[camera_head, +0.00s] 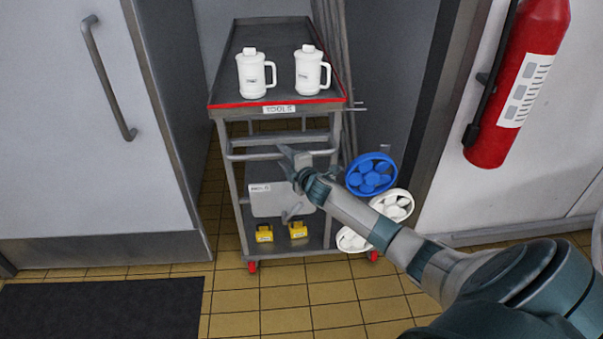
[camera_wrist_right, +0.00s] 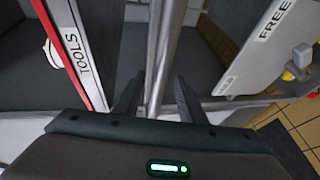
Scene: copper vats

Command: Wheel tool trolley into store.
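The grey tool trolley (camera_head: 223,158) stands in the narrow doorway, its red front edge and "TOOLS" label facing me. Two white jugs, the left one (camera_head: 251,74) and the right one (camera_head: 309,71), stand on its top tray. Its label also shows in the right wrist view, on the red-edged tray (camera_wrist_right: 82,55). My right gripper (camera_head: 290,160) is at the trolley's front, below the top tray, by the horizontal bar (camera_head: 249,155). In the right wrist view its fingers (camera_wrist_right: 158,98) are apart, with the grey bar (camera_wrist_right: 164,50) between them and gaps beside it. My left gripper is out of view.
A grey door (camera_head: 90,110) is at the left and a red fire extinguisher (camera_head: 515,85) on the right wall.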

